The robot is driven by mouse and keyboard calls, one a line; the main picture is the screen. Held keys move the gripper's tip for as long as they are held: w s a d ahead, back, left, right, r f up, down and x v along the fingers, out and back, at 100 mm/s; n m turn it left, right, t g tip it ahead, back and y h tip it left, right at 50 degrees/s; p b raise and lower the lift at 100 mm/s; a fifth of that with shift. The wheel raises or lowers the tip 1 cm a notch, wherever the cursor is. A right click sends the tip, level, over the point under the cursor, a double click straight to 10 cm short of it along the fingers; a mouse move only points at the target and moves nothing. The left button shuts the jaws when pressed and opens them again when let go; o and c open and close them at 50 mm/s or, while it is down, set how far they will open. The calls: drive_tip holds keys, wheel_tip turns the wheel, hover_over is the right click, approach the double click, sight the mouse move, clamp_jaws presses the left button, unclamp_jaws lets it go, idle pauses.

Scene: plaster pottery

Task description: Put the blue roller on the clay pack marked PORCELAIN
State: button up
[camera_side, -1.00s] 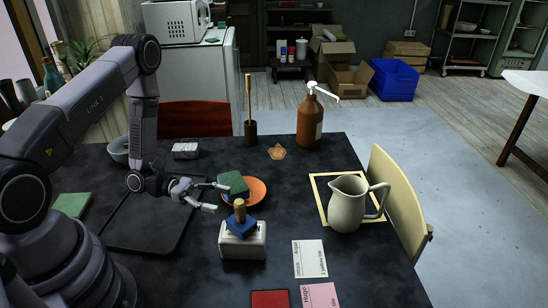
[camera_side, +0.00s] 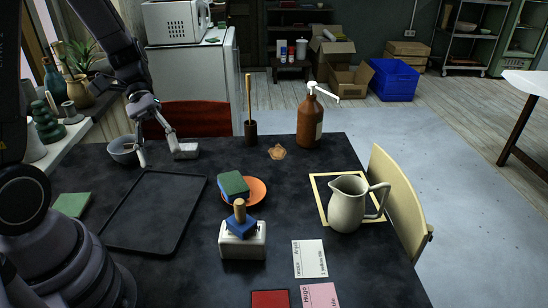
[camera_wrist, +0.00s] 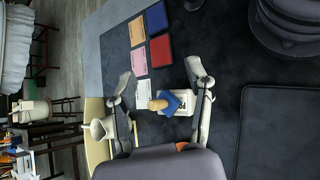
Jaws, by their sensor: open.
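The blue roller (camera_side: 240,225), a blue head with a wooden handle standing upright, rests on a white block-shaped pack (camera_side: 243,246) at the table's front middle. The pack's lettering is too small to read. In the wrist view the roller (camera_wrist: 172,101) lies against the pack (camera_wrist: 186,108), seen between my fingers. My gripper (camera_side: 157,143) is open and empty, above the table's back left, well away from the roller. One finger overlaps another small pale block (camera_side: 186,151) in the picture; I cannot tell whether they touch.
A green and blue block (camera_side: 233,185) sits on an orange plate (camera_side: 258,190) behind the roller. A pitcher (camera_side: 347,206) stands at right, a brown pump bottle (camera_side: 310,122) at the back. A dark tray (camera_side: 152,212) lies empty at left. Cards (camera_side: 309,258) lie in front.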

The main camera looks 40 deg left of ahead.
drive_tip(key=s+a+r+m+t+y, duration=0.1)
drive_tip(key=s+r+m+t+y, duration=0.2)
drive_tip(key=r, duration=0.3)
drive_tip(key=s+a+r+m+t+y, duration=0.2)
drive_tip(key=s+r+m+t+y, duration=0.2)
drive_tip(key=r+m+t+y, duration=0.1)
drive_tip(key=shift+a+r+t+y, duration=0.15)
drive_tip(key=shift+r+t+y, duration=0.15)
drive_tip(key=shift+r+y, duration=0.55)
